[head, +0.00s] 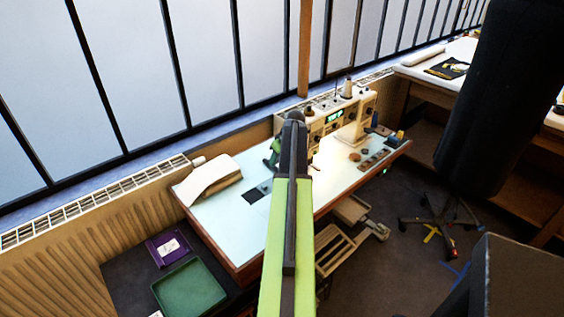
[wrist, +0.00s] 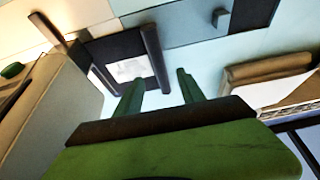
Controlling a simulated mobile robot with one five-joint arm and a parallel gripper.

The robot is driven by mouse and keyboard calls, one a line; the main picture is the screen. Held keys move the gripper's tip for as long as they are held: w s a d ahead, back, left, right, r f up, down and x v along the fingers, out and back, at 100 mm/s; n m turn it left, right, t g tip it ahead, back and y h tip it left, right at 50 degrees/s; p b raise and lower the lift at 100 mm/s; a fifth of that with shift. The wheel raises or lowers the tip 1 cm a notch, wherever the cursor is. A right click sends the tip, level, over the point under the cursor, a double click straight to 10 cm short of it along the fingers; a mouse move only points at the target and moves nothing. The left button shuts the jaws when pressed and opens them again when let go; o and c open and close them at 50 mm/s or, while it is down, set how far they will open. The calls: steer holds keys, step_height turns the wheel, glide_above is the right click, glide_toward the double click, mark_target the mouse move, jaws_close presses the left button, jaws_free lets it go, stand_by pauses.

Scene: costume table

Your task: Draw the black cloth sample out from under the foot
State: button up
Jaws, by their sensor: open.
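The black cloth sample (head: 252,196) lies flat on the pale blue table top (head: 335,175), left of my arm in the head view. The cream sewing machine (head: 355,118) stands on the table beyond my arm. The foot is not clear in the head view, as my arm covers that area. My gripper (head: 273,156) is near the table, behind the cloth in the picture.
A white-covered roll (head: 210,180) lies at the table's left end; it also shows in the wrist view (wrist: 270,72). A green tray (head: 190,288) and a purple item (head: 167,248) are on a dark surface at lower left. Small items (head: 373,157) lie at the right end.

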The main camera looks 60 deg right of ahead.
mark_target(276, 167)
steer(key=b+x, duration=0.3)
steer(key=x, duration=0.2)
steer(key=shift+r, duration=0.1)
jaws_close()
